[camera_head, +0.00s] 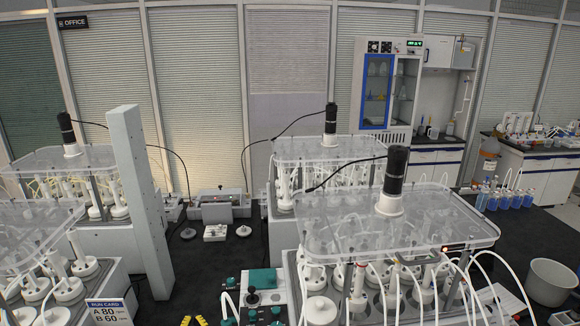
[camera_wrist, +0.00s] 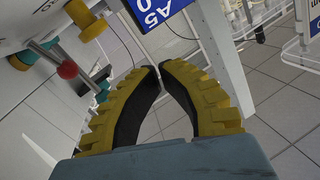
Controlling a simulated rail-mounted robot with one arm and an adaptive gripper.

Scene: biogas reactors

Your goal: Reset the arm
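My gripper (camera_wrist: 160,68) shows in the wrist view with two curved yellow and black fingers. Their tips come together, and nothing is held between them. Floor tiles show through the gap lower down between the fingers. In the head view, only small yellow parts of it show at the bottom edge, left of centre. Most of the arm is out of view.
Clear-lidded reactors stand at the front right (camera_head: 430,224), back centre (camera_head: 330,148) and left (camera_head: 70,158). A device with teal parts (camera_head: 262,280) is at the bottom centre. In the wrist view, a red knob (camera_wrist: 67,70) and a blue label (camera_wrist: 157,10) are near the fingers.

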